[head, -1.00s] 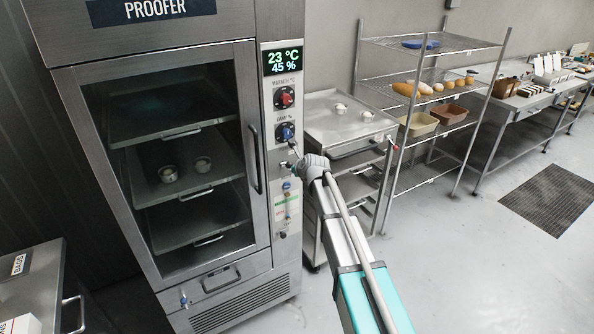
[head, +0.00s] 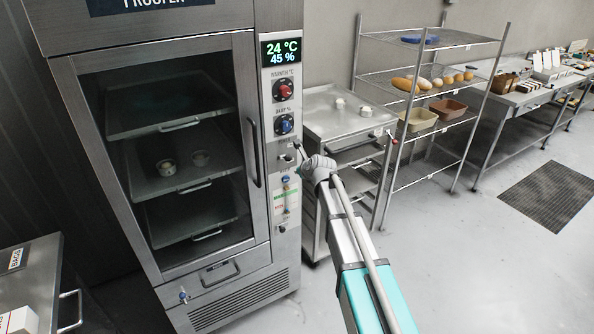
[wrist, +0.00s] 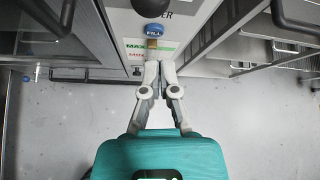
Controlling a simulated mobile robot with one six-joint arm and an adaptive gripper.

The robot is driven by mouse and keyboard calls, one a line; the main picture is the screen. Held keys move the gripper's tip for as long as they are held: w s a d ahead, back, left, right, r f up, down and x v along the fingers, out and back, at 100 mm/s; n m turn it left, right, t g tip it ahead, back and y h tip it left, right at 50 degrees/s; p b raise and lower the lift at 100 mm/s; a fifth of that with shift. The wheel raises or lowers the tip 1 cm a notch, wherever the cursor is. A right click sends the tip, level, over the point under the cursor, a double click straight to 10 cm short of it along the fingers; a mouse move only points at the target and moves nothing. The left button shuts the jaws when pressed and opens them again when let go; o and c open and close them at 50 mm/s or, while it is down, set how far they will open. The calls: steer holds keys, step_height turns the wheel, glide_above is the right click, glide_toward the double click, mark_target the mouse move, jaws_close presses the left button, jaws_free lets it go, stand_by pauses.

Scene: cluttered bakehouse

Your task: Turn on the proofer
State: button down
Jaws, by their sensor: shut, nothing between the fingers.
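The proofer (head: 262,20) is a tall steel cabinet with a glass door, which is shut. Its lit display (head: 283,51) reads 24 °C and 45 %. Below it on the panel are a red warmth knob (head: 284,90), a blue damp knob (head: 284,124) and a small switch (head: 287,158). My gripper (head: 299,148) is shut and empty, in front of the panel near the switch, below the blue knob. I cannot tell whether the fingertips touch the panel.
A steel rack trolley (head: 345,118) stands right of the proofer, close to my arm. Behind it is a wire shelf (head: 440,75) with loaves and tubs. A counter (head: 25,285) is at the lower left. The floor to the right is clear around a dark mat (head: 550,195).

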steer(key=s+d+r+p, duration=0.2)
steer(key=s+r+p, duration=0.2)
steer(key=r+p, duration=0.2)
steer(key=shift+s+r, duration=0.2)
steer(key=shift+r, duration=0.3)
stand_by(0.4)
steer(key=s+d+f+n+g+h, duration=0.1)
steer(key=s+d+f+n+g, duration=0.2)
steer(key=s+n, duration=0.6)
steer(key=s+d+f+n+g+h, duration=0.2)
steer(key=s+d+f+n+g, duration=0.1)
steer(key=s+d+n, duration=0.5)
steer(key=s+d+f+n+g+h, duration=0.2)
steer(key=s+d+n, duration=0.3)
steer(key=s+n, duration=0.6)
steer(key=s+f+g, duration=0.1)
steer(key=s, duration=0.1)
steer(key=shift+s+d+g+b, duration=0.15)
steer(key=shift+s+g+b, duration=0.15)
steer(key=shift+s+b, duration=0.1)
steer(key=shift+w, duration=0.1)
